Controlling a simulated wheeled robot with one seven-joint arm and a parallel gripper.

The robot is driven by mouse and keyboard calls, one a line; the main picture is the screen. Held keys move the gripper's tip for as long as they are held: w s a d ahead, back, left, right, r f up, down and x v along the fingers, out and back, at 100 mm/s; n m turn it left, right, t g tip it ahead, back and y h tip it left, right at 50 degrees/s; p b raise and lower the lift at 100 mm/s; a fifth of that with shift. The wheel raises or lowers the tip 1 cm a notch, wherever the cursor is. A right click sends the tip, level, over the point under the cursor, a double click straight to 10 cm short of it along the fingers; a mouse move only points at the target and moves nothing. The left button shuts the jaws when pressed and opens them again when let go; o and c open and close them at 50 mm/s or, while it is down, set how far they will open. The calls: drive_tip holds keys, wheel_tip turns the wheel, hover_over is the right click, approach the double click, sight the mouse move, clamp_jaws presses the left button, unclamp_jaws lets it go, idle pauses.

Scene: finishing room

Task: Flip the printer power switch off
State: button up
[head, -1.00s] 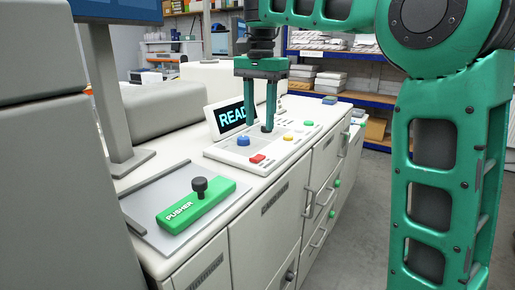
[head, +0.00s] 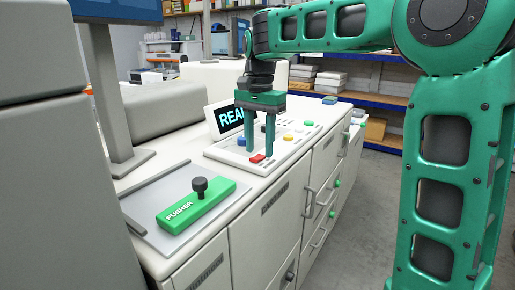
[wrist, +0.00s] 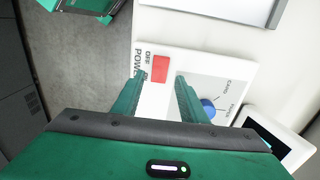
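The power switch is a red rocker (head: 257,159) at the near corner of the white control panel (head: 225,156). In the wrist view the red switch (wrist: 160,68) has OFF and POWER lettering beside it, partly hidden by a finger. My gripper (head: 259,152) points down over the near end of the panel, fingers apart and nothing between them. In the wrist view its fingertips (wrist: 158,79) are just short of the red switch, one toward each side. I cannot tell whether a fingertip touches the panel.
A blue knob (wrist: 207,108) sits close beside one finger. A green pusher (head: 197,205) with a black knob lies on a plate nearer the camera. The floor at right is clear.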

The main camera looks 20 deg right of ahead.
drive_tip(key=shift+f, duration=0.5)
clamp_jaws()
